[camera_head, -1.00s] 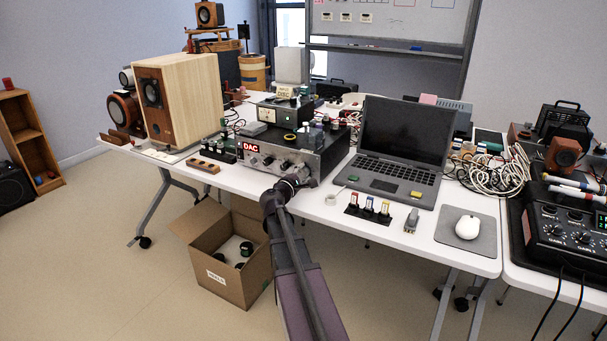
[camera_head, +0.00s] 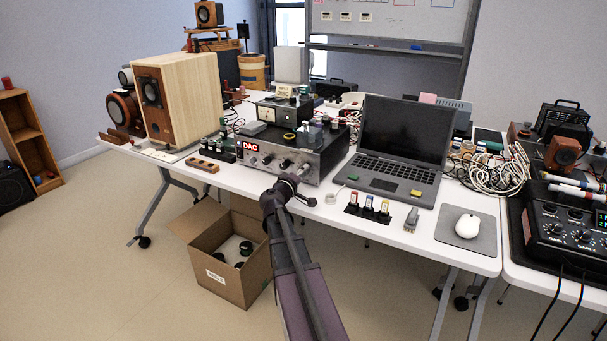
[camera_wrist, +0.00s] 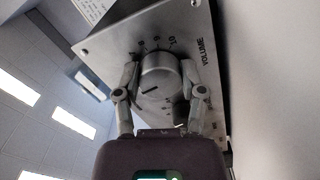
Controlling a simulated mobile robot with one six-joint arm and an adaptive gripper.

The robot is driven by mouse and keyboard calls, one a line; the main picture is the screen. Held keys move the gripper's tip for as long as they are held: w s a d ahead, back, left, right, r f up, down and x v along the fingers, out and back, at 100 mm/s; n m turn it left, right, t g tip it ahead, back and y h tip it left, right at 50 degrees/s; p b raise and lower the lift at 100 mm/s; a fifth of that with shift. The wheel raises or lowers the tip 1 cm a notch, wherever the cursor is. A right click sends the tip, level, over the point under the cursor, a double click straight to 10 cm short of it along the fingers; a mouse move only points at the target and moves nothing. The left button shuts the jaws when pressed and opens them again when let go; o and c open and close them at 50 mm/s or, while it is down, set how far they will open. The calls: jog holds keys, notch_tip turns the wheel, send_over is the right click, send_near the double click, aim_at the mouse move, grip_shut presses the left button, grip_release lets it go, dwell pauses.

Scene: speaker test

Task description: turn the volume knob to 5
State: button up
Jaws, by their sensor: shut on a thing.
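The silver volume knob (camera_wrist: 160,74) stands on the amplifier's metal front panel (camera_wrist: 108,37) in the wrist view. Beside it are printed numbers, including 10, and the word VOLUME. A dark pointer line shows on the knob's face, towards the lower left of the picture; I cannot tell which number it points to. My gripper (camera_wrist: 161,70) is shut on the knob, one finger on each side. In the head view, the amplifier (camera_head: 325,158) stands on the white table, and my gripper (camera_head: 302,176) is at its front, hiding the knob.
A laptop (camera_head: 402,145) stands right of the amplifier. Small coloured switches (camera_head: 368,207) sit on the table in front of it. A wooden-sided speaker (camera_head: 200,95) stands to the left. An open cardboard box (camera_head: 228,283) is on the floor left of my arm.

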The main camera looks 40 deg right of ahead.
jog(key=shift+w, duration=0.15)
dwell(0.3)
jog(key=o, duration=1.1)
jog(key=shift+o, duration=0.2)
jog(key=shift+a, duration=0.15)
jog(key=v, duration=1.2)
jog(key=shift+f, duration=0.1)
